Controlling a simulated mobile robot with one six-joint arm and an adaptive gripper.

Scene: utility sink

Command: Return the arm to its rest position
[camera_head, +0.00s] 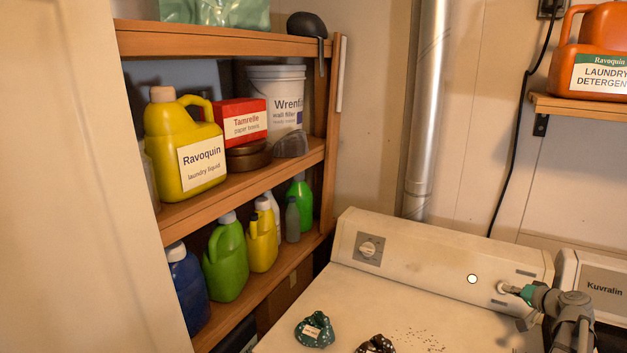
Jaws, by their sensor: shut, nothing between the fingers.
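My arm (573,312) shows at the lower right, in grey links above the right end of the white washer. The gripper is small in view and looks shut, with nothing held. I cannot tell whether its tip touches the panel or is in front of it.
The washer's white top (330,290) carries a dark green scrunchie (315,330), a dark dotted scrunchie (377,345) and dark specks. Wooden shelves (240,183) with bottles stand left. An orange detergent jug (595,50) stands on a wall shelf above the arm.

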